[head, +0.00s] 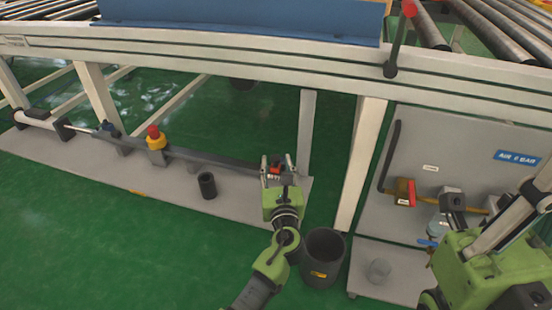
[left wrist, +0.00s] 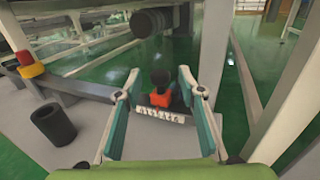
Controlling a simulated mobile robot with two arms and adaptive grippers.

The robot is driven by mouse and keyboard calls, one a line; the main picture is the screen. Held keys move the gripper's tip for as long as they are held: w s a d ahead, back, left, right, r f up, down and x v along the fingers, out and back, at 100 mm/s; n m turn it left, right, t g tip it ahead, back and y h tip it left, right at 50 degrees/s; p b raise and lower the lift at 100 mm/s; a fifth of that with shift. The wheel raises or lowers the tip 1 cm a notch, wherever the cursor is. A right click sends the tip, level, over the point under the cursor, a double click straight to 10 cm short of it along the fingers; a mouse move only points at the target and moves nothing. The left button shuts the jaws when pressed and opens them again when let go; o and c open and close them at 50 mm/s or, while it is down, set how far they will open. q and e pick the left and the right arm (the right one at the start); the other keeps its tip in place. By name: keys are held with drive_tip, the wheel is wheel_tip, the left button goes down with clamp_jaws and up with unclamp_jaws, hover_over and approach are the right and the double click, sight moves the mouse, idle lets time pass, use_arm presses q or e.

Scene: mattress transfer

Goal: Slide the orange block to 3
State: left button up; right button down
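The orange block (left wrist: 160,99) sits just behind a small pale scale strip (left wrist: 160,116) whose marks are too small to read. A dark round knob (left wrist: 160,79) stands at the block. In the head view the block (head: 275,169) shows as a small red-orange patch. My left gripper (head: 277,164) is open, with one finger on each side of the block. In the left wrist view its fingers (left wrist: 158,82) are spread, and I see no clear contact with the block. My right gripper (head: 492,203) is at the lower right, cut off by the picture edge; its opening is unclear.
A yellow-and-red button (head: 156,140) and a dark cup (head: 207,185) are on the grey base plate (head: 100,178) to the left. A dark bin (head: 323,257) stands right of my left arm. A white frame leg (head: 362,150) rises near the block. A valve panel (head: 455,150) is at right.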

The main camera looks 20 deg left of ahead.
use_arm(q)
drive_tip(key=v, duration=0.9)
